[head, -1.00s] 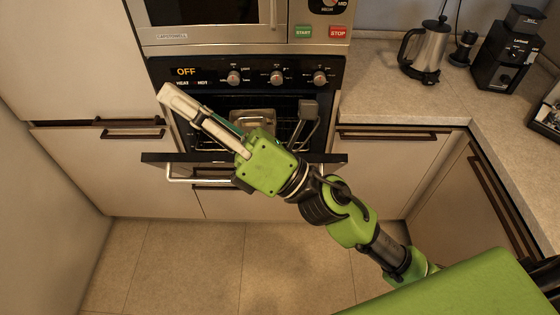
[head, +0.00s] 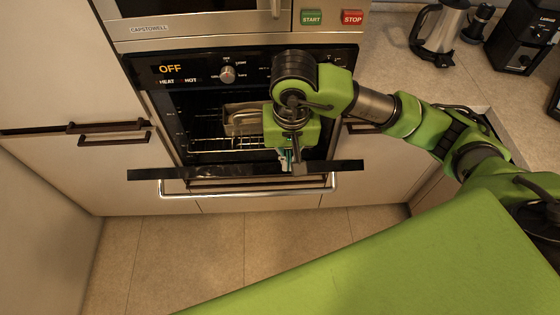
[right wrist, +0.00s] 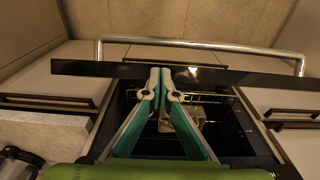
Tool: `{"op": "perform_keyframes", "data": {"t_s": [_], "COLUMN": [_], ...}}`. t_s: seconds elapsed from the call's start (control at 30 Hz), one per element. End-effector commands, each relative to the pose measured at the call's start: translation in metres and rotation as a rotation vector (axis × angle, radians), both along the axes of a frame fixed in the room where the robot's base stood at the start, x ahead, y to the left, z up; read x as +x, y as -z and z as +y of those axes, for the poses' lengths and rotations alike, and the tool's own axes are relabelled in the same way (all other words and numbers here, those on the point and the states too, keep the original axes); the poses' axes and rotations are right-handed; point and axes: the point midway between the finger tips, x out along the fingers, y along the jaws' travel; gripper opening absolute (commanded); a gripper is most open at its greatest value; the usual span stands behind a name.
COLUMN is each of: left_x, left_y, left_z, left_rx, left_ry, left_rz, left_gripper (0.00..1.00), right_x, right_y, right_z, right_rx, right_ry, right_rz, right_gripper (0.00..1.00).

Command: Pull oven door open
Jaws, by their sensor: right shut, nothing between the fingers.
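The oven (head: 170,75) stands in the cabinet wall, with "OFF" on its panel. Its black door (head: 150,174) is partly open and tilted out toward me, with a silver bar handle (head: 230,194) on its outer side. My right gripper (head: 287,162) hangs at the right part of the opening, on the inner side of the door's top edge. In the right wrist view its fingers (right wrist: 161,78) are shut and empty, with the tips at the door's dark edge (right wrist: 90,68). I cannot tell whether they touch it. The handle (right wrist: 200,47) shows beyond. My left gripper is not in view.
A metal pan (head: 240,117) sits on the wire rack (head: 205,145) inside the oven. A microwave (head: 200,25) is above. A kettle (head: 440,30) and a coffee grinder (head: 515,40) stand on the right counter (head: 385,55). The floor (head: 190,245) before the oven is clear.

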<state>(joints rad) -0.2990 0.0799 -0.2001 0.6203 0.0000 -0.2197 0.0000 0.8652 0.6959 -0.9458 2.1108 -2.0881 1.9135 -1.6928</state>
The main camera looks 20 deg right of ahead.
Motion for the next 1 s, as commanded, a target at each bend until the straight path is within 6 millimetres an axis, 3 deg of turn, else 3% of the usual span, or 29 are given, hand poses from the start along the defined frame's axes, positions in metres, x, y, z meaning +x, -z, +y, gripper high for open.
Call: {"op": "perform_keyframes", "data": {"t_s": [0.6, 1.0], "left_x": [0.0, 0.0], "left_y": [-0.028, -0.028], "left_z": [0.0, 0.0], "left_rx": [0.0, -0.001], "left_ry": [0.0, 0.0], "left_rz": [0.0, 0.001], "left_gripper": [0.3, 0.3], "right_x": [0.006, 0.008], "right_y": [0.089, 0.098], "right_z": [-0.003, -0.004], "right_rx": [-0.003, -0.003], "right_ry": [0.0, -0.002], "right_rz": [0.004, 0.002], "right_gripper": [0.0, 0.0]}}
